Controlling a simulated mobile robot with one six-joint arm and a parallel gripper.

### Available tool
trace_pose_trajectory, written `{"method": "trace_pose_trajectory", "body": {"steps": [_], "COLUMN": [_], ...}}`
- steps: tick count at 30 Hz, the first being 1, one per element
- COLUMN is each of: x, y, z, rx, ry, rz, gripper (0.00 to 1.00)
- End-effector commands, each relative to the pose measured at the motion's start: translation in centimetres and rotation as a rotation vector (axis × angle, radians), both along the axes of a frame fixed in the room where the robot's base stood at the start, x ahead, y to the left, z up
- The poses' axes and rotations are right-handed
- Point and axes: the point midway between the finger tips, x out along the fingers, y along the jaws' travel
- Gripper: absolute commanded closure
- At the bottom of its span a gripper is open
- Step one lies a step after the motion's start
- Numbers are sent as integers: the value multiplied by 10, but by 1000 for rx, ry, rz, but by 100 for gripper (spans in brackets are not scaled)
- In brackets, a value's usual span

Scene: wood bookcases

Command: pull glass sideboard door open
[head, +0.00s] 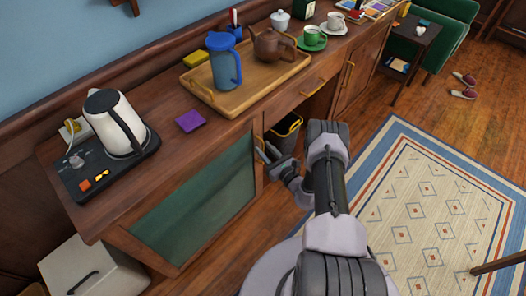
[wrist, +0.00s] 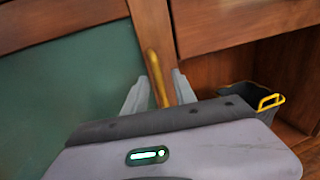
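The sideboard (head: 165,170) is brown wood with a green glass door (head: 200,210) at its left end. The glass door also shows in the wrist view (wrist: 70,85), flush with the front and closed as far as I can see. Its upright brass handle (wrist: 154,72) is near the door's right edge. My gripper (head: 268,153) is at this handle. In the wrist view, the two fingers of my gripper (wrist: 160,85) stand apart on either side of the handle, with narrow gaps visible. The lower end of the handle is hidden behind my gripper's body.
Right of the door is an open compartment with a dark bin (head: 284,130) with yellow trim. A kettle (head: 115,122) and a wooden tray (head: 244,97) stand on top. A white cabinet (head: 95,270) is at lower left. A rug (head: 440,200) covers the floor at right.

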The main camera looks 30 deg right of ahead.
Motion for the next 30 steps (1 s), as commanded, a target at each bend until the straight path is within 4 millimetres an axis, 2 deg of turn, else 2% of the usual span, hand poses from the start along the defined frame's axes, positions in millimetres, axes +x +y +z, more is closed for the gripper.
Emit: {"method": "trace_pose_trajectory", "body": {"steps": [4,11,12,17,30], "x": [11,13,12,12,12], "y": [2,2,2,2,2], "z": [0,1,1,1,0], "rx": [0,1,1,1,0], "ry": [0,0,0,1,1], "rz": [1,1,1,1,1], "gripper": [67,67,69,100,100]}}
